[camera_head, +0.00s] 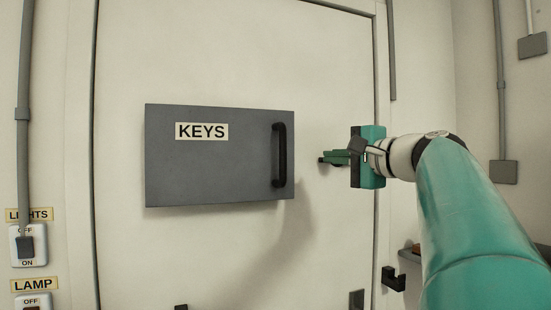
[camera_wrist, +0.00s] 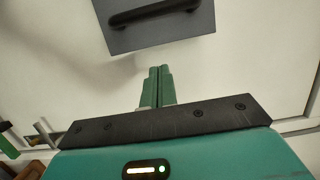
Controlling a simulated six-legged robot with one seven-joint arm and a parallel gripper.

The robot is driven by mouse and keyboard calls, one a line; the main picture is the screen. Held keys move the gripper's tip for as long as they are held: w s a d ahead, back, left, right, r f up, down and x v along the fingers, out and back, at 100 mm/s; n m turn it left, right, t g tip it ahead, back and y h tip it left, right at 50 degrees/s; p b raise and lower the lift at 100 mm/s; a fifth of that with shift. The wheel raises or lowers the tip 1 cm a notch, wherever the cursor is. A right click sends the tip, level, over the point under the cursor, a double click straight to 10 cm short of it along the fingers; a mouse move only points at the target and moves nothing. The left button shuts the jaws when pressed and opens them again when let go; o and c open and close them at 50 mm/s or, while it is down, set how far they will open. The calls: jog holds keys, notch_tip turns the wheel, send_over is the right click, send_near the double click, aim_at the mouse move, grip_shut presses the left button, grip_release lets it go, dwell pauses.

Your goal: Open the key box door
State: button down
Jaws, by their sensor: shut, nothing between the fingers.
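The grey key box (camera_head: 215,165) with a "KEYS" label (camera_head: 201,131) is mounted on the pale wall panel. Its door looks closed. A black vertical bar handle (camera_head: 279,155) is at the door's right side. My gripper (camera_head: 325,159) is to the right of the handle, apart from it, with its fingers pointing left. In the wrist view the green fingers (camera_wrist: 160,75) are together and empty. The handle (camera_wrist: 155,12) and part of the grey door (camera_wrist: 185,28) show beyond the fingertips, at the top of that view.
Light switches (camera_head: 27,246) with "LIGHTS" and "LAMP" labels are on the wall at the lower left. A dark hook-like fitting (camera_head: 393,279) is at the lower right. Grey conduits (camera_head: 502,80) run up the right wall. The panel between box and gripper is bare.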

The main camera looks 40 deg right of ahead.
jog(key=w, duration=0.9)
jog(key=a, duration=0.1)
jog(key=s+a, duration=0.1)
jog(key=a, duration=0.1)
jog(key=shift+a+f, duration=0.1)
jog(key=shift+a, duration=0.2)
